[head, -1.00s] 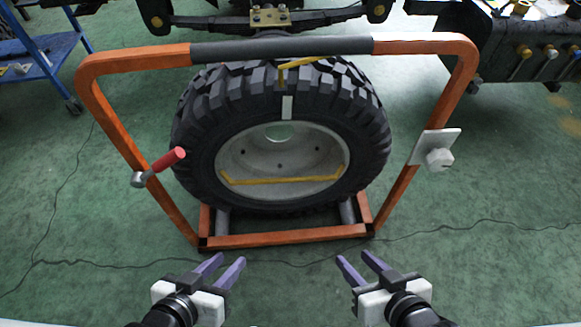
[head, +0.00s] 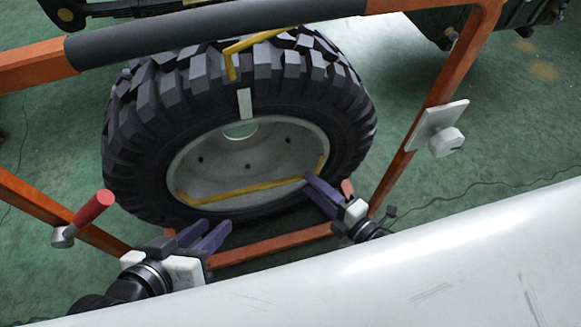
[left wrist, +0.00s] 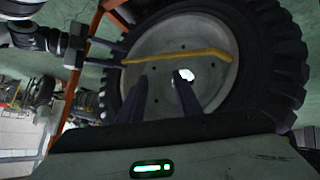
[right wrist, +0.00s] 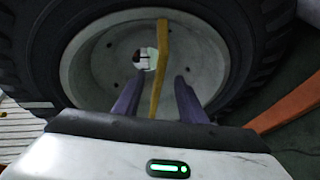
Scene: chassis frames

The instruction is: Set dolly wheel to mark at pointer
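The black knobbly wheel (head: 125,125) stands upright in the orange dolly (head: 408,165). A white mark (head: 245,103) is on its upper sidewall, just below and slightly right of the tip of the yellow pointer (head: 232,66). A yellow bar (head: 240,190) crosses the lower pale rim; it also shows in the left wrist view (left wrist: 180,57) and the right wrist view (right wrist: 160,70). My left gripper (head: 214,226) is open and empty at the wheel's lower left. My right gripper (right wrist: 158,88) is open before the rim; the bar appears between its fingers, but contact is unclear.
A red-handled crank (head: 95,207) sticks out from the left post. A white plate with a knob (head: 440,130) is on the right post. A grey padded bar (head: 190,30) spans the top. A pale smooth surface (head: 400,270) fills the head view's lower right.

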